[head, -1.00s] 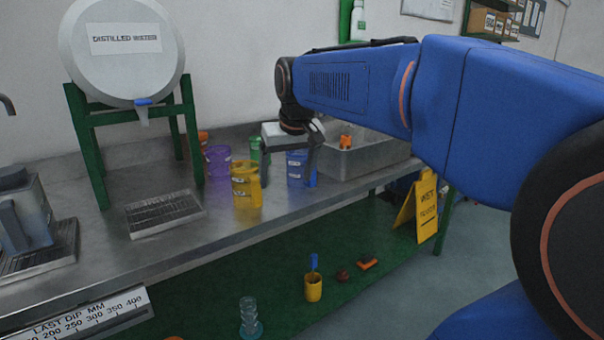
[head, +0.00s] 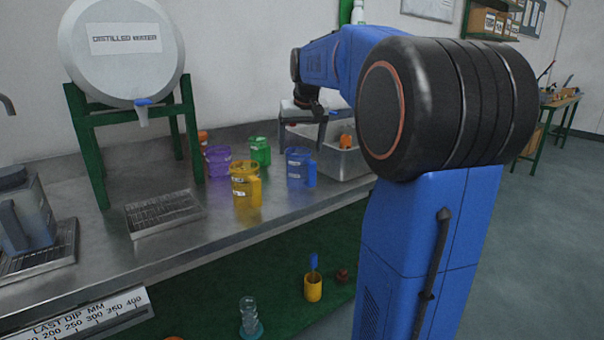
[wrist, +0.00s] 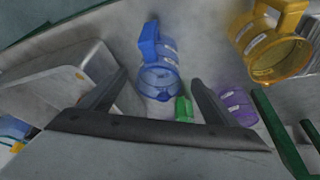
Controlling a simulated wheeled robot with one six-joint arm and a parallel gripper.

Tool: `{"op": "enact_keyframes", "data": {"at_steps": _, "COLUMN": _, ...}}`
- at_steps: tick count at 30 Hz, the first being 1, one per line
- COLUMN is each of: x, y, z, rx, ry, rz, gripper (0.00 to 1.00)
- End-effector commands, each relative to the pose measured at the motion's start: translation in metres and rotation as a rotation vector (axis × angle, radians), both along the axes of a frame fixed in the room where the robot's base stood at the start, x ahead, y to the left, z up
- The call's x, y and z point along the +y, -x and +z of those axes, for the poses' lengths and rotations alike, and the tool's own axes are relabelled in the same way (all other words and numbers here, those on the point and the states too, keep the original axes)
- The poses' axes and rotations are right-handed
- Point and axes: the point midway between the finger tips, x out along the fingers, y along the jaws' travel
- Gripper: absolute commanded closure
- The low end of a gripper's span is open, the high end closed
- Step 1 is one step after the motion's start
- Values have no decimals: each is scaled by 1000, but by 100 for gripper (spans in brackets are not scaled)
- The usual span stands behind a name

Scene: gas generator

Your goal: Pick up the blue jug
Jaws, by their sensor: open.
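The blue jug (head: 298,168) stands upright on the steel counter, between the yellow jug and the steel sink. My gripper (head: 301,138) is open and empty above the back of the blue jug, in front of the sink in the picture. In the wrist view, the blue jug (wrist: 158,78) shows between and beyond the two dark fingers of my gripper (wrist: 158,80), with its handle pointing to the top of the picture. No contact between fingers and jug shows.
A yellow jug (head: 245,185), a purple jug (head: 217,160) and a green jug (head: 260,150) stand left of the blue jug. The sink (head: 340,160) holds an orange item (head: 346,141). A distilled water tank (head: 125,50) on a green stand is farther left.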

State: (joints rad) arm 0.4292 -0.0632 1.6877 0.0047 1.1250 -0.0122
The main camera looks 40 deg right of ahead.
Motion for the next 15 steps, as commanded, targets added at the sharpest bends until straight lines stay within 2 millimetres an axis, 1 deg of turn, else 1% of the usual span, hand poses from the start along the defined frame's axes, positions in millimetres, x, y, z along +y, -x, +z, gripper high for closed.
{"op": "enact_keyframes", "data": {"at_steps": 1, "x": -1, "y": -3, "z": -9, "rx": 3, "ry": -1, "rz": 0, "gripper": 18}}
{"op": "enact_keyframes", "data": {"at_steps": 3, "x": -3, "y": -7, "z": -21, "rx": 2, "ry": -1, "rz": 0, "gripper": 18}}
{"op": "enact_keyframes", "data": {"at_steps": 9, "x": -8, "y": -18, "z": -50, "rx": 2, "ry": -1, "rz": 0, "gripper": 18}}
{"op": "enact_keyframes", "data": {"at_steps": 12, "x": -9, "y": -21, "z": -57, "rx": 1, "ry": 0, "rz": 0, "gripper": 18}}
{"op": "enact_keyframes", "data": {"at_steps": 15, "x": -10, "y": -23, "z": -61, "rx": -1, "ry": 0, "rz": 0, "gripper": 18}}
